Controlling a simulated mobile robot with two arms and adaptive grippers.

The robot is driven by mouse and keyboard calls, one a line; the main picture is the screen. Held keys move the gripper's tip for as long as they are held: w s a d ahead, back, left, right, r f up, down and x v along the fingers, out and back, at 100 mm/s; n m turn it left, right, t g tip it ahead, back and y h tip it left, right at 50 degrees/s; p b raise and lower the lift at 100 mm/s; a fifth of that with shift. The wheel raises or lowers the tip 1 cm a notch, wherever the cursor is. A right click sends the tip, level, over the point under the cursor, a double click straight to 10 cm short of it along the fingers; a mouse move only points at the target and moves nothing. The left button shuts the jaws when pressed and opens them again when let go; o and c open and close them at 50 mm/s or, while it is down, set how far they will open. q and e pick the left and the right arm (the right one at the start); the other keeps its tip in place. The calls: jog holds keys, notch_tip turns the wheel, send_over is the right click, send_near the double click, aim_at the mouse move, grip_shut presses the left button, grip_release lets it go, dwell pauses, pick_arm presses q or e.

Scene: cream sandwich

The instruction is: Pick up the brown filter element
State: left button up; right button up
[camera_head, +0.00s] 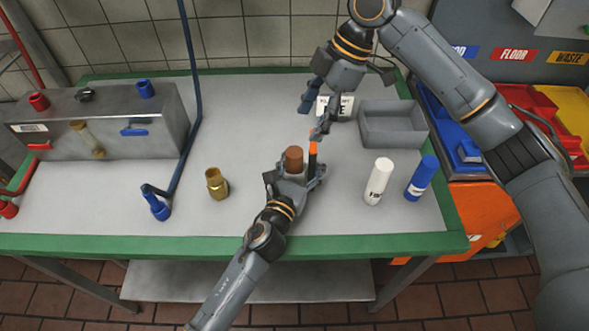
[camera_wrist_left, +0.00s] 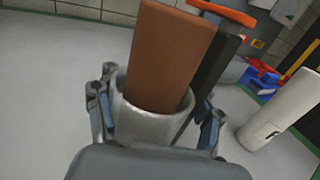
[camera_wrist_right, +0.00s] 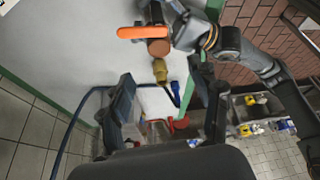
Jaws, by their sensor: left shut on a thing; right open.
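The brown filter element (camera_head: 294,155) stands in a grey metal cup and sticks out of its top. The left wrist view shows the brown cylinder (camera_wrist_left: 170,55) rising from the cup (camera_wrist_left: 145,122). My left gripper (camera_head: 298,176) is shut on the cup, with a finger on either side of it. A black bar with an orange top (camera_head: 312,150) stands right beside the filter element. My right gripper (camera_head: 313,119) is open and empty, above and behind the filter element. In the right wrist view the filter element's end (camera_wrist_right: 158,47) lies beyond the open fingers, partly beside the orange piece.
A brass fitting (camera_head: 217,184) stands left of the cup. A white bottle (camera_head: 378,181) and a blue bottle (camera_head: 421,178) stand to the right. A grey tray (camera_head: 393,130) is behind them. A metal box (camera_head: 100,120) with blue and red fittings fills the left side.

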aim_at(297, 151)
jog(key=x, duration=1.1)
jog(key=shift+w+d+f, duration=0.1)
jog(key=shift+d, duration=0.15)
jog(key=shift+c, duration=0.2)
jog(key=c, duration=1.2)
notch_tip(297, 151, up, 18)
jog(key=shift+r, duration=0.1)
pick_arm(q)
jog(key=o, duration=1.7)
